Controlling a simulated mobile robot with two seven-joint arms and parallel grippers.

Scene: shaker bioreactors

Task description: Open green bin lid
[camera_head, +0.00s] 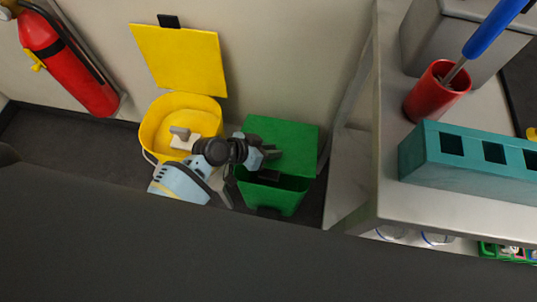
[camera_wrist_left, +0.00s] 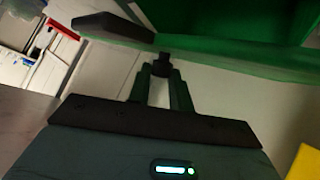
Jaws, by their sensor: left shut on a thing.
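The green bin (camera_head: 280,199) stands on the floor against the wall, right of the yellow bin. Its green lid (camera_head: 292,140) looks partly raised at the front, with a dark gap below it. My left gripper (camera_head: 270,153) is at this lid, coming over from the left. In the left wrist view, my left gripper (camera_wrist_left: 161,66) is shut on a small dark piece, apparently the lid handle, with green surfaces just above. The exact contact is partly hidden. My right gripper is not in view.
A yellow bin (camera_head: 150,130) with its lid (camera_head: 182,58) open and white items inside stands left of the green bin. A red fire extinguisher (camera_head: 62,60) hangs at the far left. A bench (camera_head: 385,170) with a teal rack (camera_head: 465,160) and red cup (camera_head: 435,92) is at right.

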